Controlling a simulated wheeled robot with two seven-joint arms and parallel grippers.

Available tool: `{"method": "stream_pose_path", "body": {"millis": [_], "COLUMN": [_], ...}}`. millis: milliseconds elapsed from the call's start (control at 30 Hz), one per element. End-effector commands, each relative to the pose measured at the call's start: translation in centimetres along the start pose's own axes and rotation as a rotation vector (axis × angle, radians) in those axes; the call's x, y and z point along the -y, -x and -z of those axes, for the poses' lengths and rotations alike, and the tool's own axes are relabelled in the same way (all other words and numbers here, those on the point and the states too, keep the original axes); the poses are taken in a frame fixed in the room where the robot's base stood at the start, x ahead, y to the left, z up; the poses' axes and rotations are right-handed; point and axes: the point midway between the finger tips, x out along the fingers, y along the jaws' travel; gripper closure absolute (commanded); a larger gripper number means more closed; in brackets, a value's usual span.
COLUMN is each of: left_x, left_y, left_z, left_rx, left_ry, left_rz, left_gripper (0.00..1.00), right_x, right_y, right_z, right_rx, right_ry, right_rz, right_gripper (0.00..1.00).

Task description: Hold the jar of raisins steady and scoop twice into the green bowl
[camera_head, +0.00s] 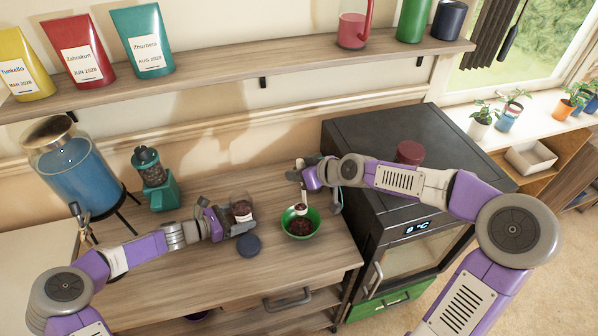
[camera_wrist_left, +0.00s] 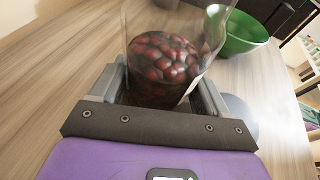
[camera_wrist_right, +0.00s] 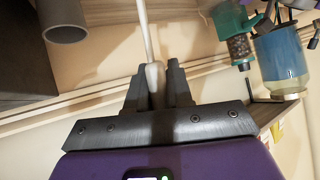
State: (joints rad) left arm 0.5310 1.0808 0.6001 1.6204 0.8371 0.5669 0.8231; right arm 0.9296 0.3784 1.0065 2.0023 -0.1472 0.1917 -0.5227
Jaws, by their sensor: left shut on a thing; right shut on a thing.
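The clear jar of raisins (camera_head: 242,210) stands on the wooden counter, about half full of dark red raisins (camera_wrist_left: 163,68) in the left wrist view. My left gripper (camera_head: 229,222) is shut around its lower part. The green bowl (camera_head: 287,230) sits to the right of the jar with dark raisins (camera_head: 300,227) in it. It also shows in the left wrist view (camera_wrist_left: 245,42). My right gripper (camera_head: 304,181) is above the bowl, shut on the pale handle of a scoop (camera_wrist_right: 155,78). The scoop's lower end hangs just over the bowl (camera_head: 301,209).
A dark blue lid (camera_head: 249,245) lies near the jar. A teal grinder (camera_head: 155,182) and a blue drink dispenser (camera_head: 80,172) stand at the left. A dark fridge (camera_head: 385,140) rises right of the bowl. A shelf (camera_head: 230,68) runs above.

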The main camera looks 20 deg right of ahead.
Motion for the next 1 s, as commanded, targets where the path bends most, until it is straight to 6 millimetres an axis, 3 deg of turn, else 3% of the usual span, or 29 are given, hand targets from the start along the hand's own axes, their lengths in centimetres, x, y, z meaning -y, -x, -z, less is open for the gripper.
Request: {"method": "stream_pose_path", "body": {"millis": [1000], "left_x": [0.0], "left_y": [0.0], "left_z": [0.0], "left_rx": [0.0], "left_ry": [0.0], "left_rz": [0.0], "left_gripper": [0.41], "right_x": [-3.0], "right_y": [-6.4], "right_z": [-1.2], "right_rx": [0.563], "right_ry": [-0.299], "right_rz": [0.124], "right_gripper": [1.0]}}
